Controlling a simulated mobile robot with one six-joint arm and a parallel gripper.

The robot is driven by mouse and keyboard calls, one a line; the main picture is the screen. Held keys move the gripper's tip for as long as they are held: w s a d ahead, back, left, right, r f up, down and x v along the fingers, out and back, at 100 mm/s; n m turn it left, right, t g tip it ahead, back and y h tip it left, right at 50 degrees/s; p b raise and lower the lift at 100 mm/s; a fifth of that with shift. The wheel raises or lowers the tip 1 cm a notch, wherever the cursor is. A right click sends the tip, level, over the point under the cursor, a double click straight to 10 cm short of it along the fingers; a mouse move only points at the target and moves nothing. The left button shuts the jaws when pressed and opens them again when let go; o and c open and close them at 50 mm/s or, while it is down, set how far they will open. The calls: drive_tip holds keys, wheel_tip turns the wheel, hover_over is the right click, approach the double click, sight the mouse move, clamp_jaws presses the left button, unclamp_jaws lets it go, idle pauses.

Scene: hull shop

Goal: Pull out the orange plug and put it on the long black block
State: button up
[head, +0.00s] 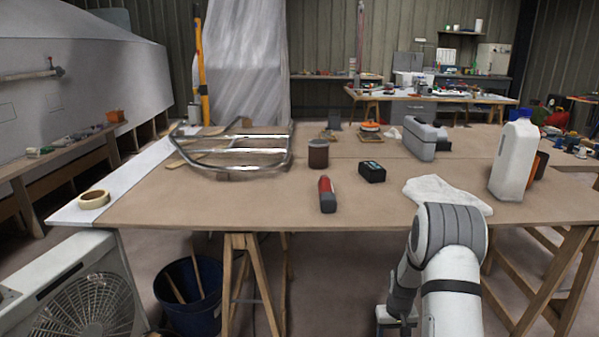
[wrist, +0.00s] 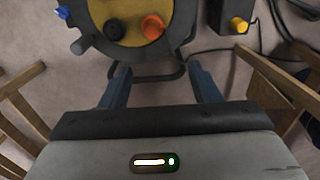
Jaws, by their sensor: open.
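The orange plug (wrist: 116,29) sits in the round yellow-and-grey face of a reel (wrist: 135,55) at the top of the wrist view. Plug and block are not visible in the head view.
A black cable (wrist: 278,22) runs on the floor at right. Wooden trestle legs (wrist: 285,85) stand at both sides of the wrist view. The table (head: 240,205) above carries a red-and-black tool (head: 327,194), a small black box (head: 371,171) and a white jug (head: 513,160). A blue bucket (head: 188,300) stands below.

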drive_tip(key=f, duration=0.3)
drive_tip(key=d+f+b, duration=0.1)
drive_tip(key=f, duration=0.3)
drive_tip(key=d+f+b, duration=0.1)
drive_tip(key=f, duration=0.3)
drive_tip(key=shift+w+f, duration=0.15)
drive_tip(key=shift+w, duration=0.05)
wheel_tip(320, 180, down, 9)
drive_tip(key=b, duration=0.6)
drive_tip(key=shift+a, duration=0.1)
idle(0.7)
clamp_jaws()
idle(0.4)
